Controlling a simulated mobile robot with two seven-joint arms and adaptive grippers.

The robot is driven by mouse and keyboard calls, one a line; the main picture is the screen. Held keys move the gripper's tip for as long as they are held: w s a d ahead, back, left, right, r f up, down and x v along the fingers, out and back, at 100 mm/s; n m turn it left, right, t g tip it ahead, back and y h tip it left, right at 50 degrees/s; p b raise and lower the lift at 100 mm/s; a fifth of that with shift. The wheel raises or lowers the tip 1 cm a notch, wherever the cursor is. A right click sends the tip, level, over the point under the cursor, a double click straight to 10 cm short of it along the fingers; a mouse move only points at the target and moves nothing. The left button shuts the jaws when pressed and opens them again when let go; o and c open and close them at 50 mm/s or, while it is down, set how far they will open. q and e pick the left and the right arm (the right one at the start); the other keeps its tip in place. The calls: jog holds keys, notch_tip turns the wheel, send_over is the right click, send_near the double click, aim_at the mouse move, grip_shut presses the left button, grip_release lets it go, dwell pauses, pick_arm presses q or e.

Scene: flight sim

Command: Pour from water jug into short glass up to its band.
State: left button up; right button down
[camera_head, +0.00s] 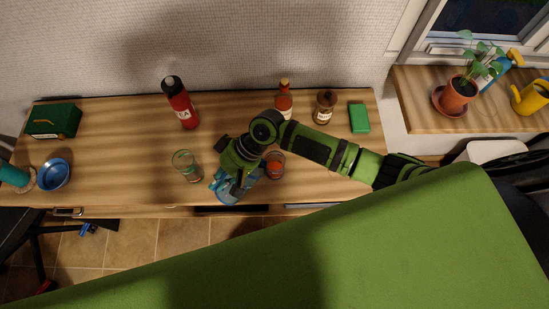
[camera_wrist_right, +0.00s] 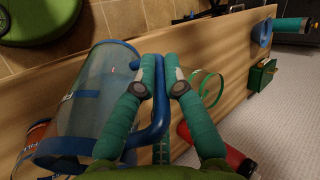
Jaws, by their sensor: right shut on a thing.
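The water jug (camera_head: 226,191) is clear with a blue rim and blue handle, near the table's front edge. It also shows in the right wrist view (camera_wrist_right: 88,95). My right gripper (camera_wrist_right: 160,78) is shut on the jug's handle. In the head view the gripper (camera_head: 236,181) partly covers the jug. A clear glass with a green band (camera_head: 186,166) stands left of the jug. Another glass with red on it (camera_head: 275,165) stands right of the gripper, close to my arm. I cannot tell which is the short glass. The jug's water level is unclear. My left gripper is out of view.
On the table (camera_head: 120,150) stand a red bottle (camera_head: 180,102), a sauce bottle (camera_head: 284,100), a brown jar (camera_head: 324,106), a green block (camera_head: 359,117), a green box (camera_head: 54,121) and a blue bowl (camera_head: 54,174). The table between bowl and green-banded glass is clear.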

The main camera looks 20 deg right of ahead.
jog(key=shift+d+r, duration=0.1)
jog(key=shift+d+r, duration=0.1)
jog(key=shift+w+y+b, duration=0.15)
jog(key=shift+y+b, duration=0.15)
jog(key=shift+y, duration=0.1)
jog(key=shift+d+r, duration=0.15)
jog(key=shift+d, duration=0.1)
jog(key=shift+r+y+b, duration=0.15)
jog(key=shift+y+b, duration=0.15)
jog(key=shift+b, duration=0.2)
jog(key=shift+r, duration=0.1)
jog(key=shift+d, duration=0.15)
jog(key=shift+r, duration=0.2)
